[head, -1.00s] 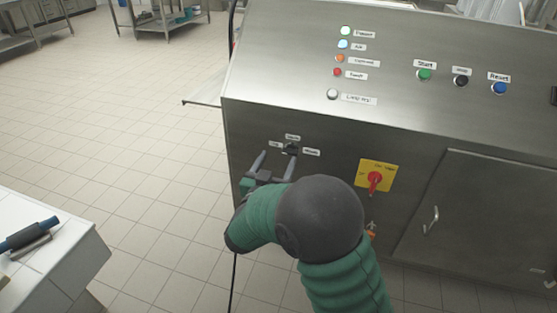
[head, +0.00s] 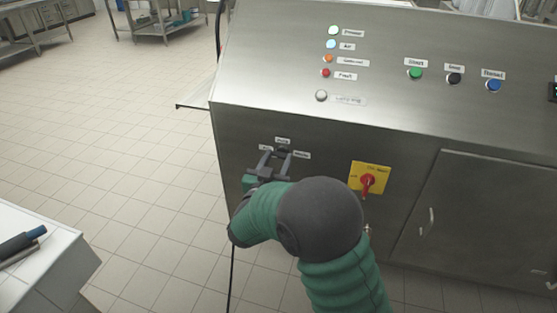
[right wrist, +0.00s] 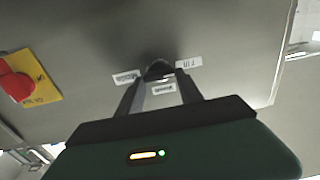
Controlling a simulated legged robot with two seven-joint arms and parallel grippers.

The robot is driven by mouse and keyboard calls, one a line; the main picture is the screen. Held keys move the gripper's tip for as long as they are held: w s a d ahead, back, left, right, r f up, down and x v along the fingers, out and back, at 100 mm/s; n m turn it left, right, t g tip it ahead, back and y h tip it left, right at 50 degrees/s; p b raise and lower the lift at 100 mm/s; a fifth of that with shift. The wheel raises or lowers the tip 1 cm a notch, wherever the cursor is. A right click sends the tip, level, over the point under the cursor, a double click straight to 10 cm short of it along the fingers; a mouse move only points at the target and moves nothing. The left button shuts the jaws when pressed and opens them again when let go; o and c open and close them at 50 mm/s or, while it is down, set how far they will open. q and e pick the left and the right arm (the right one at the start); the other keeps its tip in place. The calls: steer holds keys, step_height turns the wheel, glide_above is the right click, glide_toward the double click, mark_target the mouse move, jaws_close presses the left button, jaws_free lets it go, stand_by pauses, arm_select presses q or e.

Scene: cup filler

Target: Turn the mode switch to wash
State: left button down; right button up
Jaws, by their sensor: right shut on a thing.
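The mode switch (head: 284,151) is a small dark knob on the front of the steel machine, with three small white labels around it. It also shows in the right wrist view (right wrist: 158,69), between the fingertips. My right gripper (head: 275,156) is at the switch, its two fingers shut on the knob from both sides. In the right wrist view the gripper (right wrist: 159,77) partly covers the knob, and its pointer direction is hard to tell. The labels are too small and blurred to read surely. My left gripper is not in view.
A red rotary switch on a yellow plate (head: 368,181) sits right of my gripper. Start, stop and reset style buttons (head: 415,73) and lamps (head: 327,59) are on the sloped panel above. Open floor lies between.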

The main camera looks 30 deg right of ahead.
steer(key=shift+a+f, duration=0.1)
steer(key=shift+f+m, duration=0.1)
steer(key=shift+m, duration=0.3)
steer(key=m+b, duration=0.2)
steer(key=m, duration=0.1)
steer(key=shift+f+m+b, duration=0.15)
steer(key=shift+m+b, duration=0.15)
steer(key=shift+b, duration=0.05)
steer(key=shift+s+f+m+b, duration=0.1)
steer(key=shift+s+m+b, duration=0.05)
steer(key=shift+m+b, duration=6.2)
steer(key=shift+m+p, duration=0.45)
steer(key=shift+m, duration=0.1)
